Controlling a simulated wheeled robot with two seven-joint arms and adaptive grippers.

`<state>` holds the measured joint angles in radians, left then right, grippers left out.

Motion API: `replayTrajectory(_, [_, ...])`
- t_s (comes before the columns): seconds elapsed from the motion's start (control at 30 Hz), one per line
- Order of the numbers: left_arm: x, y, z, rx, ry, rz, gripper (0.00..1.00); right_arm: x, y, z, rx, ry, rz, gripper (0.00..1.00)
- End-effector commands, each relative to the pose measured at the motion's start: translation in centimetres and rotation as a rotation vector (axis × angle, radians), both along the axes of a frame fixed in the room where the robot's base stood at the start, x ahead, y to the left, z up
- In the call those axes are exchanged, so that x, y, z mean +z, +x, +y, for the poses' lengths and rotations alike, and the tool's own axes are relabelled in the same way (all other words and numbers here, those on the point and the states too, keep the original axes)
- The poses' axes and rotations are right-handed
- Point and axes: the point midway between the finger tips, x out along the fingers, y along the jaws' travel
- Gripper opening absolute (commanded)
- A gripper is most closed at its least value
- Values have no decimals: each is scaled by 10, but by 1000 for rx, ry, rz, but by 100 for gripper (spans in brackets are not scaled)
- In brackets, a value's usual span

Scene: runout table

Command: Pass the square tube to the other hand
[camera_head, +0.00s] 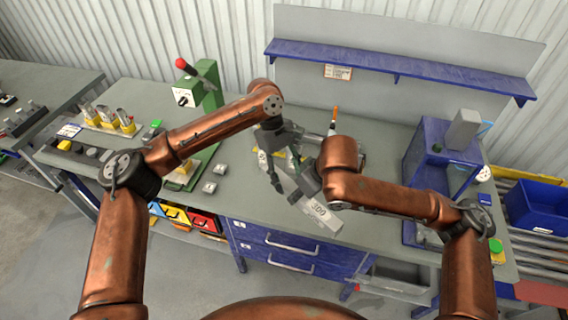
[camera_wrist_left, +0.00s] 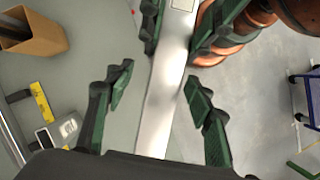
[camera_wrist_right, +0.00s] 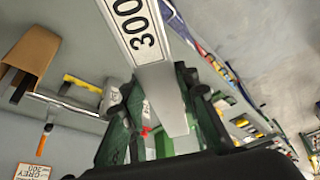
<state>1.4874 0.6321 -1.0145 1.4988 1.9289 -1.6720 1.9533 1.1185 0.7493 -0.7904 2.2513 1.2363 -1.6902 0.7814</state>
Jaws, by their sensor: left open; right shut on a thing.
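The square tube is a pale grey bar with a "300" label (camera_head: 322,212), lying diagonally across the middle of the head view. My right gripper (camera_head: 303,180) is shut on it; in the right wrist view the tube (camera_wrist_right: 165,95) runs between the green fingers. My left gripper (camera_head: 283,168) is open at the tube's upper-left part. In the left wrist view, the left fingers (camera_wrist_left: 158,105) stand either side of the tube (camera_wrist_left: 160,110), with gaps on both sides. The right gripper's fingers (camera_wrist_left: 185,30) show farther along it. The arms partly hide the tube in the head view.
The grey bench top (camera_head: 235,205) lies below. A green machine with a red-knobbed lever (camera_head: 205,85) stands to the left, a blue stand (camera_head: 435,160) to the right. An open brown box (camera_wrist_left: 32,30) and a yellow-marked part (camera_wrist_left: 42,103) sit nearby.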

Motion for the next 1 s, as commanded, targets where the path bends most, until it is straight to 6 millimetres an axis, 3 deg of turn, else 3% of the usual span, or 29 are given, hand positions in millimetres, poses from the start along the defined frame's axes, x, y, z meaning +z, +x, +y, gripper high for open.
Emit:
replayTrajectory(0.2, [-19,-6,-5,0,1,1,49,1,0,0,0,1,-1,0])
replayTrajectory(0.57, [-22,-7,-6,0,0,0,49,1,0,0,0,1,-2,0])
replayTrajectory(1.0, [-22,-6,-7,1,-1,-2,18,1,0,1,3,3,-1,0])
